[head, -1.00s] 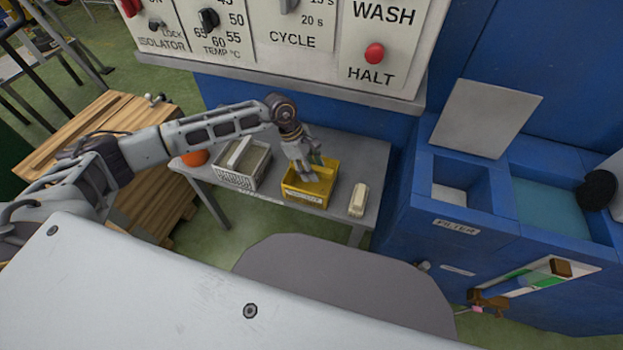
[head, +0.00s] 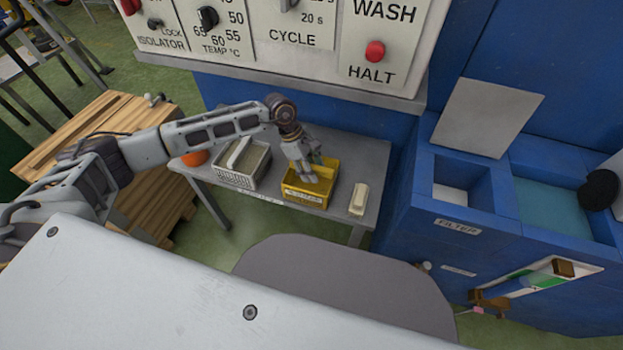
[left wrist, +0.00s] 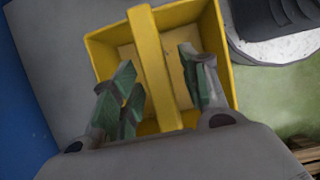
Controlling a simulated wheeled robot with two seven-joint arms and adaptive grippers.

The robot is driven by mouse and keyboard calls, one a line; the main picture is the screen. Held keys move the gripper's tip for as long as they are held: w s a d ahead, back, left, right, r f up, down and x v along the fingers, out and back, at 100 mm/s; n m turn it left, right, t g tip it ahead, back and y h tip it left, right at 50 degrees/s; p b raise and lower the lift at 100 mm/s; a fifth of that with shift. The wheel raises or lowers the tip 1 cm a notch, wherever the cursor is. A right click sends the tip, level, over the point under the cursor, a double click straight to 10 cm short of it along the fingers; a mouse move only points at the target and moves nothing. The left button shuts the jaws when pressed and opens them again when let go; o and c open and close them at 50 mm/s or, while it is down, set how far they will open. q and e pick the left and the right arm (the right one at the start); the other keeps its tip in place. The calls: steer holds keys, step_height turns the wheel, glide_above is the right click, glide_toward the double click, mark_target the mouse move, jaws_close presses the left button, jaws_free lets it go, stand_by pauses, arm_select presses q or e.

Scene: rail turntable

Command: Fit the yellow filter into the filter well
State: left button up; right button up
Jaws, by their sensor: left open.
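The yellow filter (head: 308,196) is a box with a handle bar across its top, standing on a small grey table. In the left wrist view the yellow filter (left wrist: 222,72) lies right below my left gripper (left wrist: 152,85). Its two fingers are open, one on each side of the handle bar, with gaps visible. In the head view my left gripper (head: 308,172) reaches down into the box from above and hides part of it. The filter well (head: 462,185) is a square opening in the blue unit at the right, above a FILTER label. My right gripper is not in view.
A grey-white basket (head: 240,165) with a handle stands left of the filter, and an orange round thing (head: 195,157) beyond it. A small cream block (head: 359,199) lies to the right. A grey lid (head: 487,117) stands tilted behind the well; a water-filled basin (head: 562,208) adjoins it.

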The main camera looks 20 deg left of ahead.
arm_select(q)
steer(key=shift+c, duration=0.4)
jaws_close()
steer(key=shift+r, duration=0.25)
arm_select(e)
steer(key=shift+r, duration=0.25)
arm_select(q)
steer(key=shift+r+p, duration=0.15)
steer(key=shift+p, duration=0.3)
step_height(320, 180, up, 10)
steer(key=shift+f, duration=0.1)
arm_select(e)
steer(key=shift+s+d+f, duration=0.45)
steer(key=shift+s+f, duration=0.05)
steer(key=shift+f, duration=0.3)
